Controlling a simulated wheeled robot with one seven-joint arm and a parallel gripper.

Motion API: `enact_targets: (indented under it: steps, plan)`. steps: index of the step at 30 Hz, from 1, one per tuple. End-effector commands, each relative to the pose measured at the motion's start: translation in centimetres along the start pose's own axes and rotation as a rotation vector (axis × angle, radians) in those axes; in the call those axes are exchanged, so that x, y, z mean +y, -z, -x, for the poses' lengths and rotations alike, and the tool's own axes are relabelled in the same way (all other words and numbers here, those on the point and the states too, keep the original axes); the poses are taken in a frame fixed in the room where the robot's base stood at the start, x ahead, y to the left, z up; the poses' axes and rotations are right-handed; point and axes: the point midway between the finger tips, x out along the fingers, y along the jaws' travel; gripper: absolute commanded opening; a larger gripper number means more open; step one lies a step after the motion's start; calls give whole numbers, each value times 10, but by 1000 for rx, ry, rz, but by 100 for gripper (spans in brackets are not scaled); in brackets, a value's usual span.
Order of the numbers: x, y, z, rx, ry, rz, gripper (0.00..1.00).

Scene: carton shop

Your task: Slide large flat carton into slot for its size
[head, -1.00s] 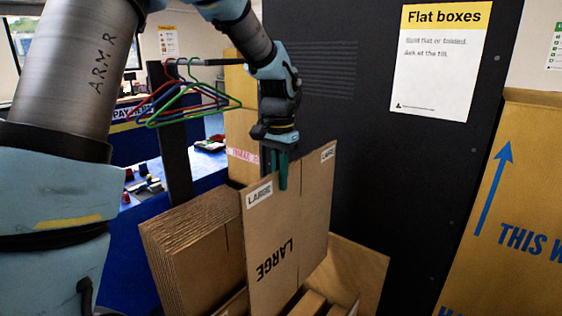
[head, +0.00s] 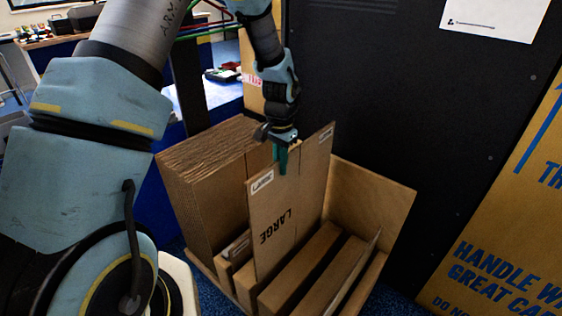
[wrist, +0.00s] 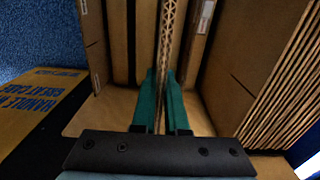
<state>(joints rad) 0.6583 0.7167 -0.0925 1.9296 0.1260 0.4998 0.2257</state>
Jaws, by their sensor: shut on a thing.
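The large flat carton (head: 283,217), brown and marked LARGE, stands upright and edge-on over the wooden slotted rack (head: 370,200). My gripper (head: 281,165) is shut on its top edge, with a green finger on each side. The carton's lower part is down among the rack's thick wooden dividers (head: 300,270), and its bottom edge is hidden. In the wrist view the carton (wrist: 172,40) shows as a corrugated edge between the green fingers of my gripper (wrist: 161,85), with dividers beside it. I cannot tell whether it touches them.
A thick stack of folded cartons (head: 200,185) stands at the rack's left. Thin flats stand in a left slot (head: 238,247), and another thin sheet (head: 355,268) leans at the right. A dark panel (head: 400,110) rises behind. A printed carton (head: 500,250) stands far right.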

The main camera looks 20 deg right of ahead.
Motion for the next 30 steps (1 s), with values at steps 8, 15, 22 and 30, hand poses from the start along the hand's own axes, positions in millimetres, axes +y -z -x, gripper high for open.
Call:
enact_targets:
  steps: [8, 15, 22, 30]
  plan:
    - [0, 0, -24, 0, 0, 0, 0]
    - [0, 0, -42, 0, 0, 0, 0]
    - [0, 0, -60, 1, 0, 0, 0]
    - [0, 0, -81, 1, 0, 0, 0]
